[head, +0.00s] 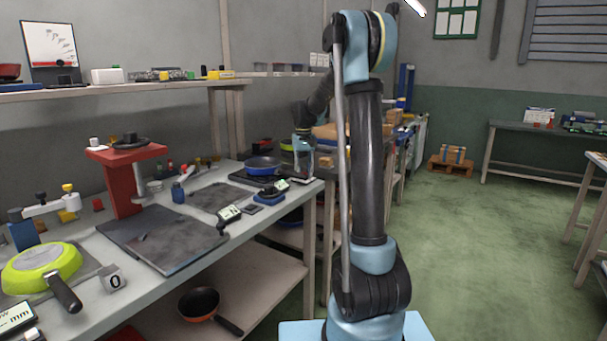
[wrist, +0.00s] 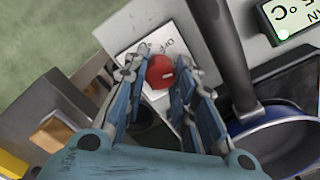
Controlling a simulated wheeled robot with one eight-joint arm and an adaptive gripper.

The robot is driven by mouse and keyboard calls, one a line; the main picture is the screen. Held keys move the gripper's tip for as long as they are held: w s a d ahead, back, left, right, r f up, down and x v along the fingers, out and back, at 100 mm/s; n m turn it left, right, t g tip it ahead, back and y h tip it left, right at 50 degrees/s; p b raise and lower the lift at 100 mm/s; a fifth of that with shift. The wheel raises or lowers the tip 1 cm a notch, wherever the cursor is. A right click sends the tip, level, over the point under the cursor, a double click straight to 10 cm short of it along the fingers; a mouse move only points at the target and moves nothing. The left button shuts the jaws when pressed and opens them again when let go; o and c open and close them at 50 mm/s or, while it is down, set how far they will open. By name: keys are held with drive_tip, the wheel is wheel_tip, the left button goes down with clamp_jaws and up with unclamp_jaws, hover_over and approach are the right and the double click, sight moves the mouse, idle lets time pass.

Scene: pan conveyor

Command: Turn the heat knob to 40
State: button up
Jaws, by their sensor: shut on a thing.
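The red round heat knob (wrist: 159,72) sits on a white plate (wrist: 128,30) with small "OFF" lettering in the wrist view. A pale line shows on the knob's face. My gripper (wrist: 157,75) has its two fingers on either side of the knob and is shut on it. In the head view my gripper (head: 303,148) is at the far end of the bench, right of the blue pan (head: 263,164). The knob is hidden there. The blue pan (wrist: 262,140) with its dark handle lies right of my gripper in the wrist view. No 40 mark is readable.
A display marked °C (wrist: 290,16) stands near the pan handle, its reading cut off. A wooden block (wrist: 55,132) lies at left. On the bench are a red press (head: 125,185), a green pan (head: 40,268) and a dark plate (head: 165,240).

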drive_tip(key=shift+w+m, duration=0.1)
drive_tip(key=shift+m, duration=0.5)
drive_tip(key=o, duration=1.1)
drive_tip(key=shift+r, duration=0.1)
wheel_tip(320, 180, up, 12)
drive_tip(key=shift+f, duration=0.15)
